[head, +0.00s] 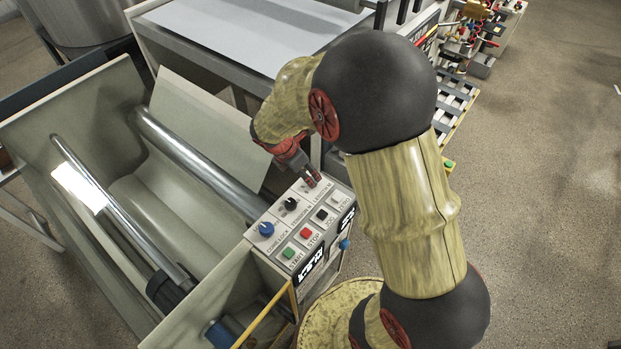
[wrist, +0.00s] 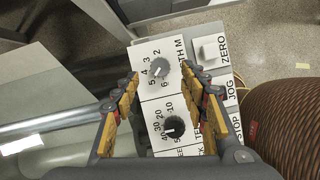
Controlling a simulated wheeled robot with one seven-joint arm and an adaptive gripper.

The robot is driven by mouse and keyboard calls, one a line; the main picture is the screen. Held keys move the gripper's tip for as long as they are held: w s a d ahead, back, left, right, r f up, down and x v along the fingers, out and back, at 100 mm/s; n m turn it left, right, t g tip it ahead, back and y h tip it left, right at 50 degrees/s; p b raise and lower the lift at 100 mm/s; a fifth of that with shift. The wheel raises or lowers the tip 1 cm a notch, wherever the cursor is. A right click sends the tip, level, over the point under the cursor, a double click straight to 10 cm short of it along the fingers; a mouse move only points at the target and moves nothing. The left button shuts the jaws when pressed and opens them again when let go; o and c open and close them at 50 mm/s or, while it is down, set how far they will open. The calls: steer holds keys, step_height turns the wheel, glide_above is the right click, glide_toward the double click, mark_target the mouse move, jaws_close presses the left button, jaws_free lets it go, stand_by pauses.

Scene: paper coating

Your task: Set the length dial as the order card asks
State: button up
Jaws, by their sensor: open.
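The length dial (wrist: 160,68) is a grey-black round knob on the white panel, ringed by the numbers 2 to 6. In the wrist view it lies between my open fingers, with a gap on both sides; I cannot make out its pointer surely. My gripper (wrist: 161,75) is open and empty around the dial's place. In the head view my gripper (head: 312,178) points down at the far end of the control panel and largely hides the dial. I see no readable order card.
A second black dial (head: 291,203) and a blue knob (head: 266,228) sit close by. Green (head: 288,254), red (head: 305,233), black (head: 322,215) and pale (head: 335,200) buttons line the near edge. Metal rollers (head: 188,152) lie left of the panel; a flat table (head: 250,35) stands behind.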

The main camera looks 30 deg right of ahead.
steer(key=shift+x, duration=2.65)
steer(key=c, duration=0.3)
steer(key=c, duration=0.7)
jaws_close()
